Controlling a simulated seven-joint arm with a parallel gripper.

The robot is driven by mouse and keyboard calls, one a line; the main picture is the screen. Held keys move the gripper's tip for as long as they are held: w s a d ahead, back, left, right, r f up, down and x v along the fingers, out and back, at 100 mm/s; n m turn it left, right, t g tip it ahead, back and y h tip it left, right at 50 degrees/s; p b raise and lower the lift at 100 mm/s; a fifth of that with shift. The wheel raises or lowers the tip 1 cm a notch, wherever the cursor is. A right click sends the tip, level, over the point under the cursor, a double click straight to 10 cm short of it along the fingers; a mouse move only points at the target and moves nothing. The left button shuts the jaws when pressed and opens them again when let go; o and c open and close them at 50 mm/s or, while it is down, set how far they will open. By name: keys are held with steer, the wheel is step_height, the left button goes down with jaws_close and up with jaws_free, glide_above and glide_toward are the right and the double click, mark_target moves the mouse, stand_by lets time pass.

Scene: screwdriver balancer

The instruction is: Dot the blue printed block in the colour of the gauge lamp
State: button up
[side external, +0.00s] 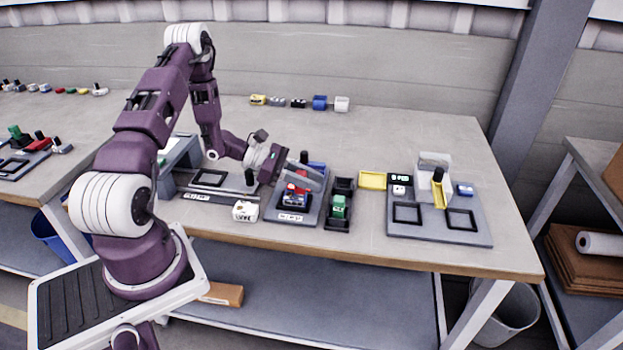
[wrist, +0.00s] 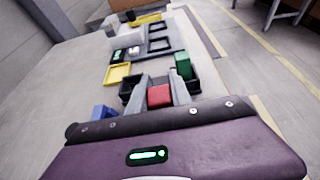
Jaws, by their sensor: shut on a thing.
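My gripper (side external: 306,181) is shut on a red block-shaped piece (wrist: 159,96), which is between the fingertips in the wrist view. In the side view the red piece (side external: 299,184) is low over a dark tray (side external: 313,216) with a white label. A blue block (side external: 292,199) with pale marks shows below it, partly hidden; I cannot tell whether they touch. A green piece (side external: 338,206) stands in a black holder (side external: 341,224); it also shows in the wrist view (wrist: 183,65). A small display (side external: 400,178) with green-white marks stands on the right board; its lamp colour is unclear.
A white printed block (side external: 245,211) sits left of the tray. A yellow tray (side external: 373,180) lies right of the black holder. Several small blocks line the back.

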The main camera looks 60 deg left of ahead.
jaws_close()
steer(key=shift+f, duration=0.25)
stand_by(0.3)
steer(key=shift+r, duration=0.1)
step_height(320, 180, up, 7)
stand_by(0.5)
